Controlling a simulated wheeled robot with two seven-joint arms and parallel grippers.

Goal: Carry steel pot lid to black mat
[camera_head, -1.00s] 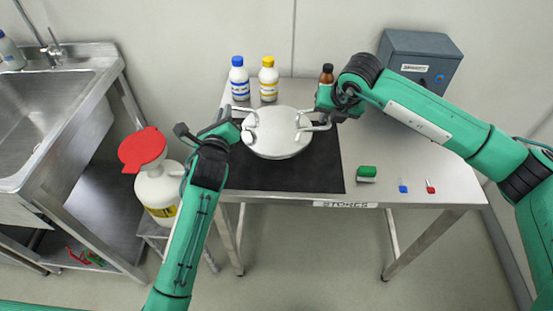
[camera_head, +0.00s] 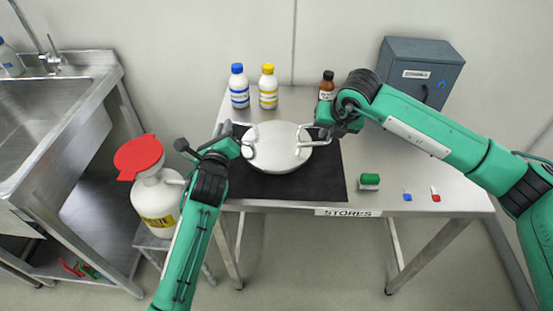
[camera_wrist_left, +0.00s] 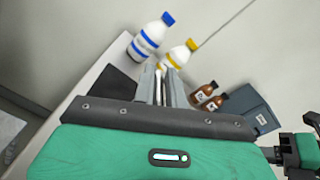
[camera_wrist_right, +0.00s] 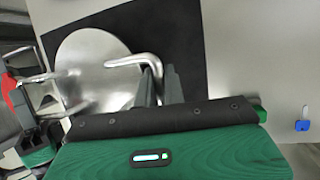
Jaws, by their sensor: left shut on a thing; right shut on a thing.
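The steel pot lid (camera_head: 279,150) is a round silver disc with a handle at its left and right. In the head view it is over the black mat (camera_head: 320,183); I cannot tell whether it touches the mat. My left gripper (camera_head: 243,143) is shut on the left handle. My right gripper (camera_head: 322,134) is shut on the right handle. The right wrist view shows the lid (camera_wrist_right: 92,55) with its bent handle between the right fingers (camera_wrist_right: 160,85). In the left wrist view the left fingers (camera_wrist_left: 160,85) close on a handle; the lid's disc is hidden.
White bottles with a blue cap (camera_head: 239,88) and a yellow cap (camera_head: 268,88) stand behind the mat. A brown bottle (camera_head: 326,86) and a grey box (camera_head: 420,72) are at the back right. A green-topped item (camera_head: 369,181) and small blue and red items lie right of the mat.

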